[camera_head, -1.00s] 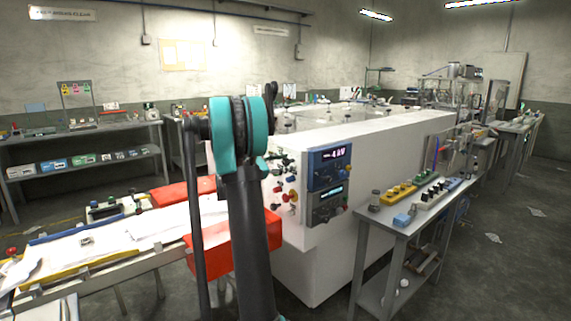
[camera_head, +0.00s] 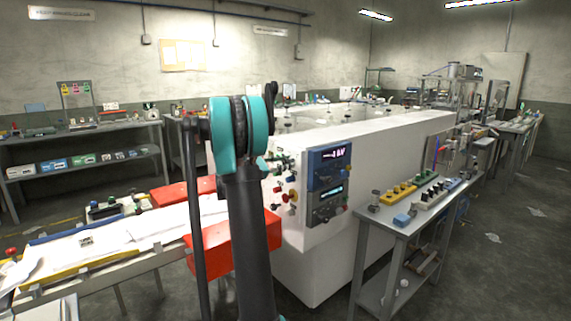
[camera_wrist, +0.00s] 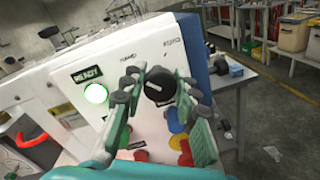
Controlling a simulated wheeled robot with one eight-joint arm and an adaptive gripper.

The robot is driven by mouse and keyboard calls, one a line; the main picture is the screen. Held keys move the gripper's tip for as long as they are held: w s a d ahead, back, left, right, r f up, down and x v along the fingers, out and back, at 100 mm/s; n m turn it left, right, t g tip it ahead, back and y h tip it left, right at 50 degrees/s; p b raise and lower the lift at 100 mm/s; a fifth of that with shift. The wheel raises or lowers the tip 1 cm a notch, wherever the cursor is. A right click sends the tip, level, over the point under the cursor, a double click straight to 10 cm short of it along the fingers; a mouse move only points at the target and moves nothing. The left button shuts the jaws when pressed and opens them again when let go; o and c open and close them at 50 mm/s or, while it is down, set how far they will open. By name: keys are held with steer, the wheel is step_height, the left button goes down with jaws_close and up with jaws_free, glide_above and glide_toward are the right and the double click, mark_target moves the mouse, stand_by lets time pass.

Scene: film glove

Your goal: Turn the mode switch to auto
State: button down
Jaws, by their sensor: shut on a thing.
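The mode switch (camera_wrist: 158,88) is a round black knob on a white panel, seen in the wrist view. The word HAND (camera_wrist: 128,55) is printed at its upper left, and a second label (camera_wrist: 172,43), which looks like AUTO, at its upper right. My gripper (camera_wrist: 160,80) has its green fingers with dark pads on either side of the knob and is shut on it. I cannot clearly tell which label the knob points to. In the head view my gripper (camera_head: 281,162) is at the panel face, partly hidden behind my arm; the switch cannot be made out there.
A lit green lamp (camera_wrist: 96,94) under a READY label is left of the switch. Red (camera_wrist: 185,154) and yellow (camera_wrist: 177,118) controls lie close by the right finger. A blue display unit (camera_head: 328,168) and a grey side table (camera_head: 385,220) stand to the right.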

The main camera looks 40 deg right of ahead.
steer(key=m, duration=0.3)
steer(key=shift+m, duration=0.4)
steer(key=m, duration=0.4)
steer(key=shift+s+t+y, duration=0.1)
steer(key=shift+t+y, duration=0.3)
steer(key=m, duration=0.4)
steer(key=shift+f, duration=0.1)
steer(key=shift+m+t, duration=0.4)
steer(key=shift+m, duration=1.7)
steer(key=c, duration=2.3)
jaws_free()
jaws_close()
steer(key=o, duration=1.2)
jaws_free()
steer(key=shift+c, duration=0.2)
